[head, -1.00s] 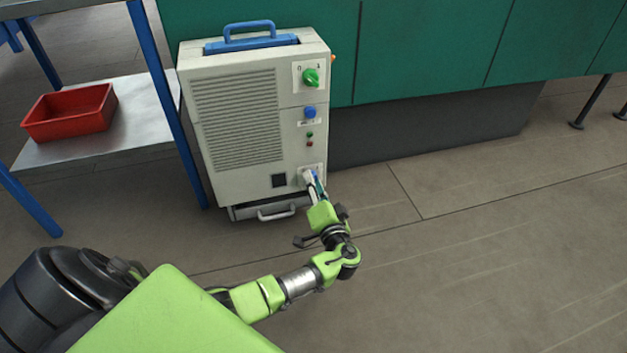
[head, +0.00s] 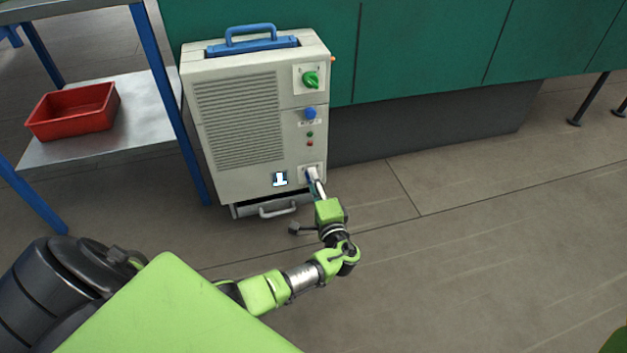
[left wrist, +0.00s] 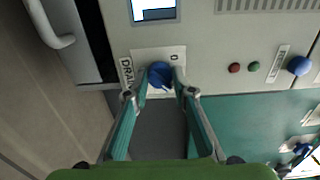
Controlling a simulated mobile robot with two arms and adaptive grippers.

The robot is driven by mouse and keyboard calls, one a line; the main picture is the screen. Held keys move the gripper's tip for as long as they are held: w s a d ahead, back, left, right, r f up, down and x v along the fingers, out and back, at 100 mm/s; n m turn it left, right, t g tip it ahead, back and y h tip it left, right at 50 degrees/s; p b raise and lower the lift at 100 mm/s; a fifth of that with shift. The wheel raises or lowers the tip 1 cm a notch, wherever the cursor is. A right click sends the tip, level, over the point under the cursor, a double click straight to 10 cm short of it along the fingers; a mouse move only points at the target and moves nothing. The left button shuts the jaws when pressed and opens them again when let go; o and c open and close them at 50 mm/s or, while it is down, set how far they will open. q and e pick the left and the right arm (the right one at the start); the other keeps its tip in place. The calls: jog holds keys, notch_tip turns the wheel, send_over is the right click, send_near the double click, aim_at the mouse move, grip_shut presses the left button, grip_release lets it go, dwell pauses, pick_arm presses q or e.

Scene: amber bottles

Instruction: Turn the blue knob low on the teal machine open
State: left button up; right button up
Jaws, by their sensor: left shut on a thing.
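The machine (head: 237,125) is pale grey with a blue top handle; the teal is on the cabinet front behind it. Low on its front, the blue knob (left wrist: 160,73) sits on a white plate marked "DRAIN" in the left wrist view. My left gripper (head: 314,181) reaches the knob from the front, and its fingers partly hide it in the head view. In the left wrist view the fingertips (left wrist: 160,88) are shut on the knob, one on each side. A small display (head: 280,179) left of the knob is lit. My right gripper is not in view.
Higher on the machine are a green rotary switch (head: 310,79) and a blue button (head: 310,113). A drawer handle (head: 277,209) is at its bottom. A red bin (head: 72,112) stands on a metal shelf at left.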

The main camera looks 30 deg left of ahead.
pick_arm(q)
jog(key=shift+w+r, duration=0.1)
jog(key=shift+w, duration=0.05)
jog(key=o, duration=1.1)
jog(key=v, duration=0.7)
jog(key=shift+s+d, duration=0.15)
jog(key=shift+s, duration=0.1)
